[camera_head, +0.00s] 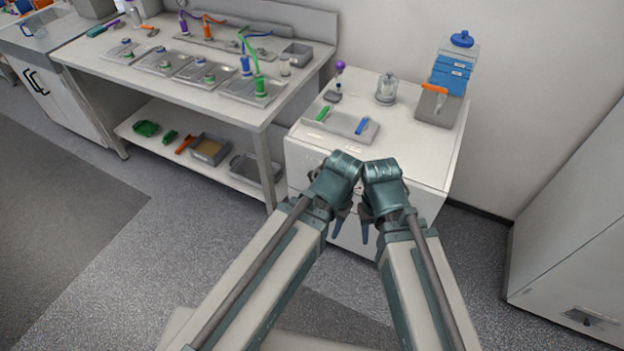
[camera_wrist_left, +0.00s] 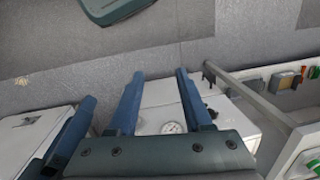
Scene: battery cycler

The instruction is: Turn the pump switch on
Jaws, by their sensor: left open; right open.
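I cannot make out a pump switch for certain in either view. A small white cabinet (camera_head: 420,140) stands in front of me against the wall in the head view. My left gripper (camera_head: 342,220) and my right gripper (camera_head: 367,226) hang side by side in front of it, with their blue fingers pointing down. In the left wrist view, the left gripper's fingers (camera_wrist_left: 160,82) are spread and nothing is between their tips. A pale cabinet with a round dial-like part (camera_wrist_left: 172,127) shows beyond them, partly hidden by the gripper body. Both grippers are open.
On the cabinet are a grey tray (camera_head: 339,122), a glass jar (camera_head: 386,88), a purple-topped item (camera_head: 340,68) and blue boxes (camera_head: 452,72). A long bench (camera_head: 165,89) with wired trays stands left. A grey cabinet (camera_head: 575,235) stands right; grey floor is clear.

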